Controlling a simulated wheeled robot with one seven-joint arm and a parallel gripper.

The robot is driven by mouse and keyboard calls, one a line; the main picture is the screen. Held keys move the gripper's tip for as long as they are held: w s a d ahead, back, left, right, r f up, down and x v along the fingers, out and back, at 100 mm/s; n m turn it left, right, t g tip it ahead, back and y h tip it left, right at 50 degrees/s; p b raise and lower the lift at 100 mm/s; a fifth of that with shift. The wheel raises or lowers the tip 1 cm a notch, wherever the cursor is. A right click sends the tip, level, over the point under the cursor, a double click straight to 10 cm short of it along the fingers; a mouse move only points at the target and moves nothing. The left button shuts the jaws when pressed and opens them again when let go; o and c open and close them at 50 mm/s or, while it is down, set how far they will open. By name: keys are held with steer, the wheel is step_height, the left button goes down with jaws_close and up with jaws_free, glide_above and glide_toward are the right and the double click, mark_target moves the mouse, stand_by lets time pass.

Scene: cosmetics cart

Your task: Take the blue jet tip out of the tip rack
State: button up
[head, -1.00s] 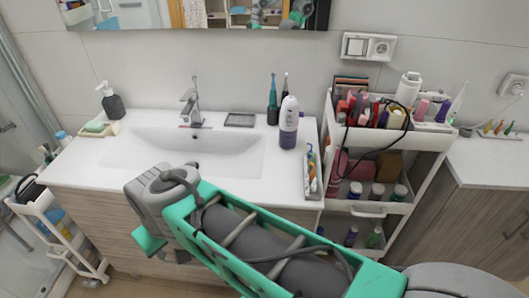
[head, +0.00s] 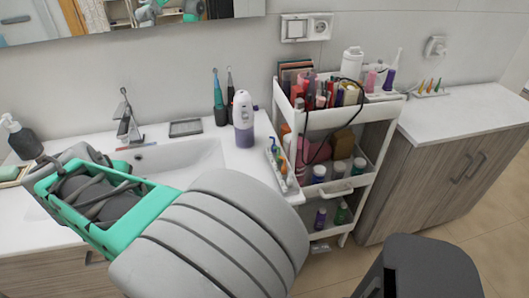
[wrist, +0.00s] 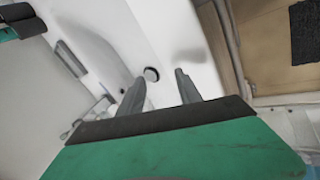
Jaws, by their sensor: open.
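The tip rack (head: 432,93) is a small pale holder on the right-hand counter, close to the wall, in the head view. Several small coloured tips stand upright in it, orange and green among them. They are too small for me to pick out the blue jet tip with certainty. My gripper (wrist: 160,88) shows in the wrist view with its two dark fingers apart and nothing between them. It is over the white sink, far from the rack. In the head view my own arm hides it.
A white cart (head: 335,118) full of cosmetics stands between the washbasin (head: 190,160) and the wooden cabinet (head: 445,175) under the rack. A dark cable hangs over its front. A white and purple bottle (head: 243,120) stands at the basin's right. The counter in front of the rack is clear.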

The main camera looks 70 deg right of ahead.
steer(key=s+d+f+n+g+h+b, duration=0.1)
steer(key=s+d+g+h, duration=0.1)
steer(key=d, duration=0.5)
steer(key=s+d+f+n+g+h+b, duration=0.1)
steer(key=s+d, duration=0.2)
steer(key=d, duration=0.4)
steer(key=n+g+h+b, duration=0.2)
steer(key=n+g+b, duration=0.1)
steer(key=g, duration=0.3)
glide_toward(270, 152)
steer(key=w, duration=0.5)
steer(key=shift+d+f, duration=0.1)
steer(key=shift+d, duration=0.15)
steer(key=s+g, duration=0.1)
steer(key=s+d+n+g, duration=0.1)
steer(key=s, duration=0.1)
steer(key=s+d+g+b, duration=0.1)
steer(key=s, duration=0.1)
steer(key=shift+s+r, duration=0.2)
steer(key=shift+r, duration=0.2)
steer(key=shift+n, duration=0.3)
steer(key=x, duration=0.2)
steer(key=b+x, duration=0.1)
steer(key=x, duration=0.4)
steer(key=shift+a+f, duration=0.1)
steer(key=shift+f, duration=0.15)
steer(key=shift+w, duration=0.1)
steer(key=shift+c, duration=0.5)
jaws_close()
